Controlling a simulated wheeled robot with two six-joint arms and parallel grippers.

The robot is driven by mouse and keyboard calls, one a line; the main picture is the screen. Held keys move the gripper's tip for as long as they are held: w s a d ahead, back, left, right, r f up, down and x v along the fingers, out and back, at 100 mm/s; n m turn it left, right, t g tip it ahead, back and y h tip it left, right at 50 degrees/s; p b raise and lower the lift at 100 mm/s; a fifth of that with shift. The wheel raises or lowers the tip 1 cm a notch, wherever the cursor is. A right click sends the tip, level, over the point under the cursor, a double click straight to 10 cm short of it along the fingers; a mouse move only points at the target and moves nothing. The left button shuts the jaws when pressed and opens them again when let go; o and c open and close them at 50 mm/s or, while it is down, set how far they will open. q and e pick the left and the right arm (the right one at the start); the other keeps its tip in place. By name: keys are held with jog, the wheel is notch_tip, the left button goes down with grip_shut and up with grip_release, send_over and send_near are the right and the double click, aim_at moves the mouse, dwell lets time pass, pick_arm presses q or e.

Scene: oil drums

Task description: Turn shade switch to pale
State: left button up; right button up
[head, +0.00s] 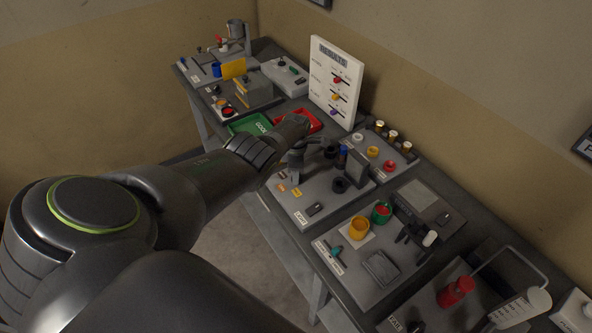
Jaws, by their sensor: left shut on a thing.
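A white upright results board (322,92) stands at the back of the bench. It carries three rows with sliding knobs: a red knob (337,80), a yellow-orange knob (335,97) and a purple knob (337,111). The row labels are too small to read, so I cannot tell which is the shade switch. My left gripper (296,124) is low in front of the board, by the red tray (312,117). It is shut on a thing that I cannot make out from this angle. My right gripper is not in view.
A green tray (246,125) lies behind my left wrist. A grey station (284,203) with a dark stand and black rings is close in front of the arm. Colored cups (359,227) and a red can (455,291) stand to the right. The bench is crowded.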

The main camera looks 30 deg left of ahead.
pick_arm(q)
jog(key=shift+w+r+n, duration=0.1)
jog(key=shift+n, duration=0.5)
jog(key=o, duration=1)
jog(key=shift+r+b, duration=0.3)
jog(key=shift+r, duration=0.15)
jog(key=shift+r+b, duration=0.35)
jog(key=shift+r, duration=0.65)
notch_tip(320, 180, up, 14)
jog(key=shift+r+b, duration=0.25)
jog(key=shift+b, duration=0.35)
